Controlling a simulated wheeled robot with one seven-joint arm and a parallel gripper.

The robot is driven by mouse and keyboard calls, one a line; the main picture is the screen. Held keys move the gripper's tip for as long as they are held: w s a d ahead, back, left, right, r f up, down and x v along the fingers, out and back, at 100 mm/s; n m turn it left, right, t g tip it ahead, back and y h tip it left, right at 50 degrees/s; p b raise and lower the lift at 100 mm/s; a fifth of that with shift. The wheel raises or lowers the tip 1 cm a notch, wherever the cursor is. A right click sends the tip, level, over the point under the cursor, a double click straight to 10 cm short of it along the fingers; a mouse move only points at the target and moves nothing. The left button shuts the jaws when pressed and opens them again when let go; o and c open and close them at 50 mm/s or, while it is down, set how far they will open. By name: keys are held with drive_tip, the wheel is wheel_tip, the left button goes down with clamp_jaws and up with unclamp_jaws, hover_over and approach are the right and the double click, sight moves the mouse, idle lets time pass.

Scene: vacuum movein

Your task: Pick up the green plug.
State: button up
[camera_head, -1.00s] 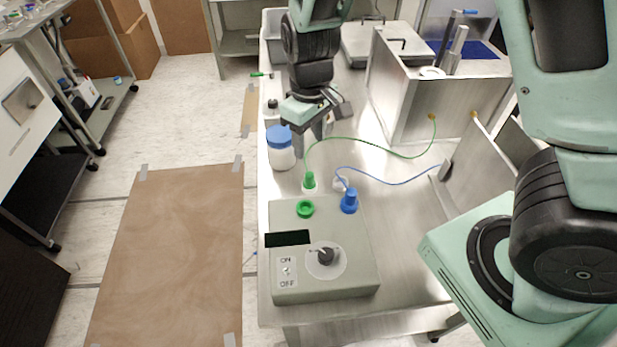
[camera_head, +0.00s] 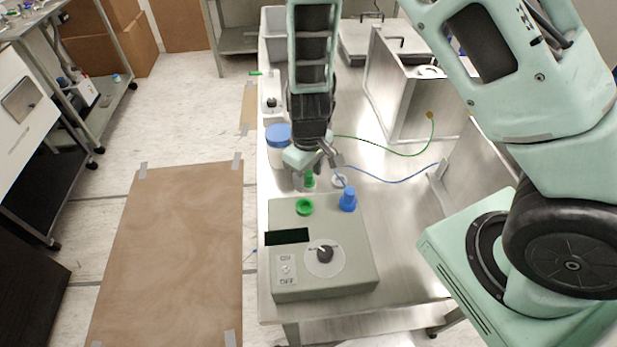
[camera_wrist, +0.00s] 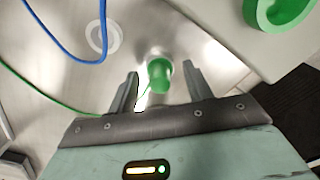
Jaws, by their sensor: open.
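The green plug (camera_head: 309,181) stands upright on the steel table, just behind the grey control box, with a green cable running from it. In the wrist view the green plug (camera_wrist: 160,74) shows between and slightly beyond my fingertips. My gripper (camera_head: 318,168) is just above and behind the plug, pointing down. In the wrist view my gripper (camera_wrist: 162,82) is open, with one finger on each side of the plug's line and nothing held.
A blue-lidded jar (camera_head: 277,155) stands left of my gripper. A blue cable (camera_head: 390,181) runs right. A steel chamber (camera_head: 400,95) stands behind right.

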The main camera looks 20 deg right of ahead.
drive_tip(key=c, duration=1)
